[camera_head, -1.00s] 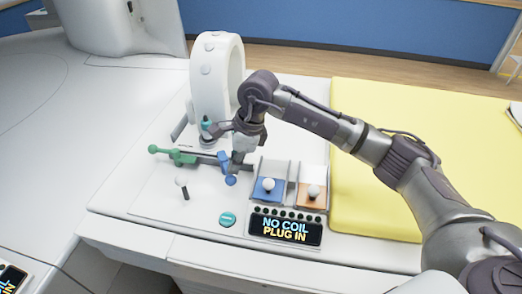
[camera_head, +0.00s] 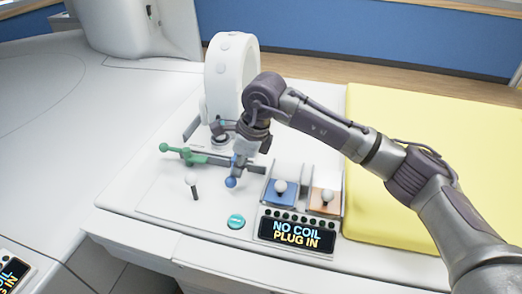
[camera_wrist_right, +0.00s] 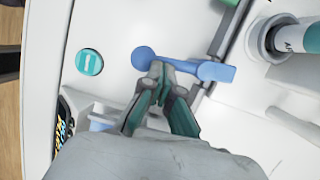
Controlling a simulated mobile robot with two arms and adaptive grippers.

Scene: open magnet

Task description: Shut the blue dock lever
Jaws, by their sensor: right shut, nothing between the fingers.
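The blue dock lever (camera_head: 231,181) lies on the white panel with its round knob toward the front; its bar runs back to the dark rail. In the right wrist view the blue lever (camera_wrist_right: 205,70) shows its knob at left and its thicker end at right. My right gripper (camera_head: 240,166) is shut and empty, with its fingertips (camera_wrist_right: 160,68) right beside the lever's bar; I cannot tell whether they touch. A green lever (camera_head: 182,154) sits at the left end of the rail. My left gripper is not in view.
A white ring-shaped coil (camera_head: 221,80) stands behind the levers. Blue (camera_head: 278,196) and orange (camera_head: 324,203) sliders with white knobs are at right, above a display (camera_head: 297,232) reading "NO COIL PLUG IN". A teal button (camera_head: 236,221) and small white-knobbed stick (camera_head: 192,184) are in front.

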